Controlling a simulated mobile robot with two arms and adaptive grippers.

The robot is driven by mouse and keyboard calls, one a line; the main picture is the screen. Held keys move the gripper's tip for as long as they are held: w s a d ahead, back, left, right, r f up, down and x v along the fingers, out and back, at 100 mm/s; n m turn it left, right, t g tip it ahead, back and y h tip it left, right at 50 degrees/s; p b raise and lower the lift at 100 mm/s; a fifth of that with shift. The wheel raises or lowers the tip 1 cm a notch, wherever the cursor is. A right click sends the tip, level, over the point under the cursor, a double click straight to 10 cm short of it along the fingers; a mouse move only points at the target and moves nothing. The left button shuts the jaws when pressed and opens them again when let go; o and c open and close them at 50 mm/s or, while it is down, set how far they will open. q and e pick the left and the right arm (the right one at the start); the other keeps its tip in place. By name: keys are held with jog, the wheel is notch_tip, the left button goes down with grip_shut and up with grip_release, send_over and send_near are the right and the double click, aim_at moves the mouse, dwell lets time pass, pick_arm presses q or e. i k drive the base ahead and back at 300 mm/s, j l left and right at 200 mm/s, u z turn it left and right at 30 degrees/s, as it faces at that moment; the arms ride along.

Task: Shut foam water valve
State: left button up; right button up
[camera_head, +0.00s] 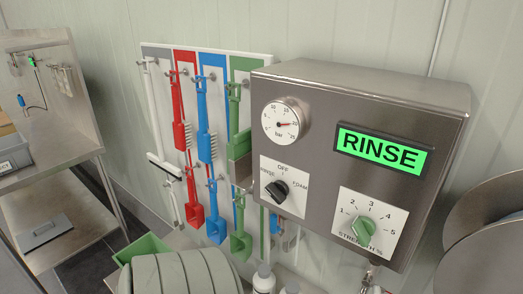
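A grey metal control box (330,125) is on the wall at the centre right. Its green display (380,153) reads RINSE. A black selector knob (277,191) sits on a white plate marked RINSE, OFF and FOAM; its exact pointing is hard to tell. A green strength knob (364,229) sits on a dial marked 1 to 5. A round pressure gauge (283,122) in bar has a red needle. A small metal fitting (371,273) hangs below the box, cut by the bottom edge. I cannot tell whether it is the foam water valve. Neither gripper is in view.
A board (160,95) with red, blue and green tools hangs left of the box. A steel table (60,155) stands at the left. A green bin (143,247) and cream ribbed coils (180,275) are at the bottom. Round metal discs (490,225) fill the right edge.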

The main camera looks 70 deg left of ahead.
aim_at(276, 227)
jog(key=u, duration=1.95)
jog(key=l+z, duration=0.3)
jog(key=k+j, duration=0.05)
jog(key=j, duration=0.05)
